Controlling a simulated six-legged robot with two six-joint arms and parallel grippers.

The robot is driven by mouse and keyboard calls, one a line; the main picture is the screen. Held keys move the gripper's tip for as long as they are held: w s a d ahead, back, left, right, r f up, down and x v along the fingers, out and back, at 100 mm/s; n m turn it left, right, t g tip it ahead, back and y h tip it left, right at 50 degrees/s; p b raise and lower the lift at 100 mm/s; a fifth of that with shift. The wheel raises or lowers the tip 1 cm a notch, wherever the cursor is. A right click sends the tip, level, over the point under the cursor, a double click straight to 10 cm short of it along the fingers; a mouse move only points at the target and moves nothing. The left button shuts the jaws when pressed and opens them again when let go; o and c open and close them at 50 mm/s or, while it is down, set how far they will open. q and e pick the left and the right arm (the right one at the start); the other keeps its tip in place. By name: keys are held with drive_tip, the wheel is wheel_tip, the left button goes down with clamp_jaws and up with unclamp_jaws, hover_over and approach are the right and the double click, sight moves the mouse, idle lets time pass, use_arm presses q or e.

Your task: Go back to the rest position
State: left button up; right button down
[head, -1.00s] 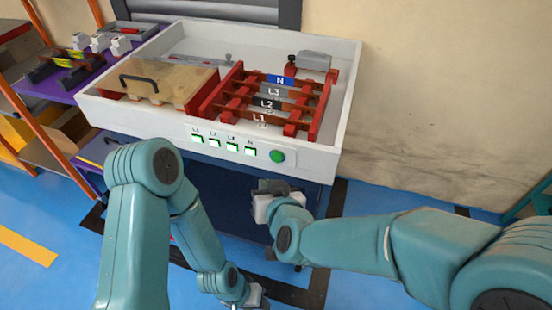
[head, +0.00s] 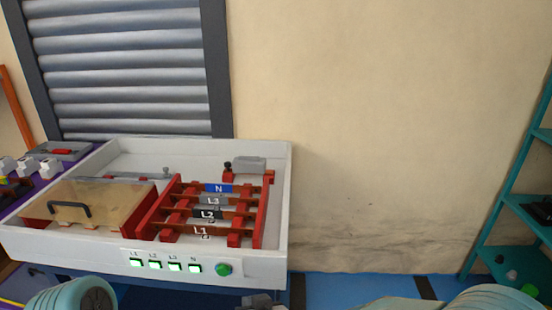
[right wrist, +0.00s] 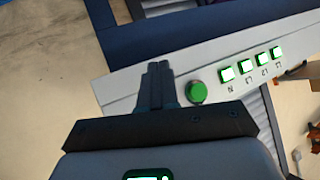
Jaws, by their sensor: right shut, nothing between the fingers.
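My right gripper (right wrist: 156,82) is shut and empty in the right wrist view. Its dark fingertips are close together, near the front edge of the white panel and beside the green round button (right wrist: 197,92). In the head view only the top of the right gripper (head: 258,300) shows at the bottom edge, in front of the white bench (head: 272,268). Parts of both my arms show along the bottom edge. My left gripper is below the picture and hidden.
The bench holds red busbar supports with bars labelled L1, L2, L3 and N (head: 218,188), and a clear cover with a black handle (head: 70,208). Lit green indicators (head: 174,267) line its front.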

drive_tip(key=d+f+m+g+h, duration=0.2)
drive_tip(key=d+f, duration=0.9)
drive_tip(key=s+d+f+m+g+h, duration=0.15)
drive_tip(key=s+d+f+g, duration=0.25)
drive_tip(key=s+d+f, duration=0.6)
drive_tip(key=s+f+g+y, duration=0.25)
drive_tip(key=s+f, duration=0.25)
drive_tip(key=s, duration=0.5)
wheel_tip(320, 180, up, 14)
drive_tip(key=s+a+m+g+p, duration=0.1)
drive_tip(key=p, duration=1.1)
drive_tip(key=shift+a+f+p, duration=0.25)
drive_tip(key=shift+a+p, duration=0.1)
drive_tip(key=shift+a, duration=0.05)
